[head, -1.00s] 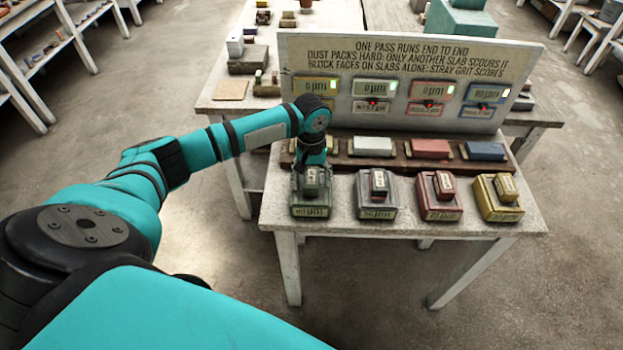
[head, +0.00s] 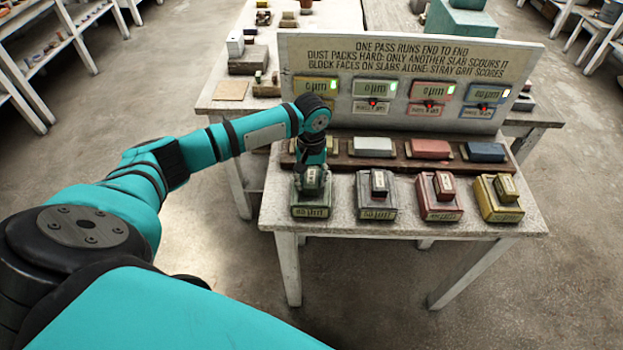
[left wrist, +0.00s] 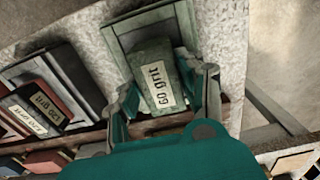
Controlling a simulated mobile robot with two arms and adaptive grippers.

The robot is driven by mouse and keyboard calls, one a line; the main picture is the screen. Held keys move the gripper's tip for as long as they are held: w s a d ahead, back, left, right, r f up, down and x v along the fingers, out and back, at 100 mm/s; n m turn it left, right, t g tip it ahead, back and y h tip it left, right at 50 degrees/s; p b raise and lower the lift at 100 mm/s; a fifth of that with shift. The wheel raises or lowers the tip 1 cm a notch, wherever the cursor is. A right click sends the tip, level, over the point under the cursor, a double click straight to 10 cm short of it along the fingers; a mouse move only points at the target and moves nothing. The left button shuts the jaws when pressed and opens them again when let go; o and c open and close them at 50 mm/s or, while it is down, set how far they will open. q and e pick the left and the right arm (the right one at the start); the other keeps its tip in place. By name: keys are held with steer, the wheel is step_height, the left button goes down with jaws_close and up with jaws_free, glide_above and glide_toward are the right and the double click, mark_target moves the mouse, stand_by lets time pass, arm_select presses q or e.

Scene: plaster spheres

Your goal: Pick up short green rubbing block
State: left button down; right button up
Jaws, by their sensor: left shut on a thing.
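The short green rubbing block (left wrist: 153,70) has a pale label reading "60 grit" in the left wrist view. It also shows in the head view (head: 313,183), at the left end of the row of blocks. My left gripper (head: 312,176) is shut on this block, with a finger on each side of it in the left wrist view (left wrist: 165,92). A green-grey slab (head: 311,204) lies under the block. I cannot tell whether block and slab still touch. My right gripper is in neither view.
A signboard with displays (head: 400,60) rises behind.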

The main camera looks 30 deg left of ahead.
mark_target(311, 178)
arm_select(q)
steer(key=shift+r, duration=0.6)
steer(key=shift+s+d+r+b, duration=0.1)
steer(key=shift+r+b, duration=0.25)
steer(key=shift+r, duration=0.2)
steer(key=shift+s+d+r+b, duration=0.1)
steer(key=shift+r+b, duration=0.2)
steer(key=shift+r, duration=0.2)
steer(key=s+d+r+b, duration=0.1)
steer(key=s+d, duration=0.2)
steer(key=s, duration=0.4)
steer(key=s+d+b, duration=0.1)
steer(key=s+d, duration=0.2)
steer(key=s, duration=0.4)
steer(key=shift+d+r, duration=0.15)
steer(key=shift+r, duration=0.2)
